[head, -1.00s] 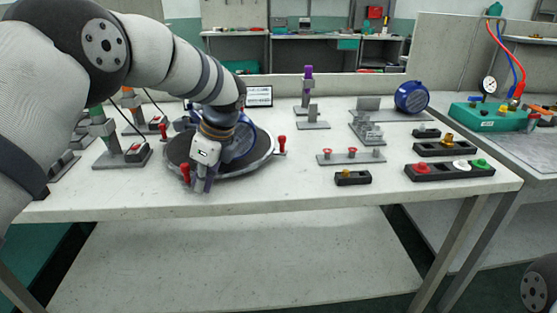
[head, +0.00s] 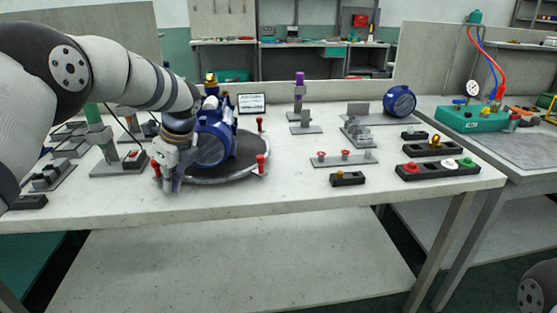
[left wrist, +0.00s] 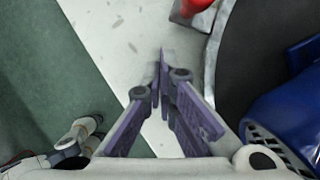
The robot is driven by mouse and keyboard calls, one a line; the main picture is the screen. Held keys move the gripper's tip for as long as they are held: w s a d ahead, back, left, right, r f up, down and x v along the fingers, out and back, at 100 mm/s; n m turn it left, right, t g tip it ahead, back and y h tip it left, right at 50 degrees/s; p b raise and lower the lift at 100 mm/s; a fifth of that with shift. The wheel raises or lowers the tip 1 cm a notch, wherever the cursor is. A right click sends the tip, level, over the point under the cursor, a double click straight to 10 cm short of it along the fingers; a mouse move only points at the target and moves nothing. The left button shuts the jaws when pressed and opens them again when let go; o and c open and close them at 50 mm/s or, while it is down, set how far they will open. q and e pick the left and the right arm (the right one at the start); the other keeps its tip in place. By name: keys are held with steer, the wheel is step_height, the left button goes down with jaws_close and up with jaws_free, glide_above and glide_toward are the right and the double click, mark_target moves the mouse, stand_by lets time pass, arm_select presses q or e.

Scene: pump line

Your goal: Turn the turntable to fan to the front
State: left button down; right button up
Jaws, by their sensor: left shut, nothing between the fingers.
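The turntable (head: 240,172) is a dark round disc with a grey rim on the near left of the table. Red upright pegs stand around its rim, one at the right (head: 261,164) and one behind it. A blue motor (head: 213,140) stands on the disc, its round end toward the front left. In the left wrist view, its slotted blue housing (left wrist: 292,112) is at the right. My left gripper (head: 172,186) is shut and empty at the turntable's front-left edge. A red peg (left wrist: 196,6) shows beyond its fingertips (left wrist: 163,58). My right gripper is out of view.
The table's front strip is clear.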

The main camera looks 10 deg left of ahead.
arm_select(q)
steer(key=shift+a, duration=0.35)
stand_by(0.4)
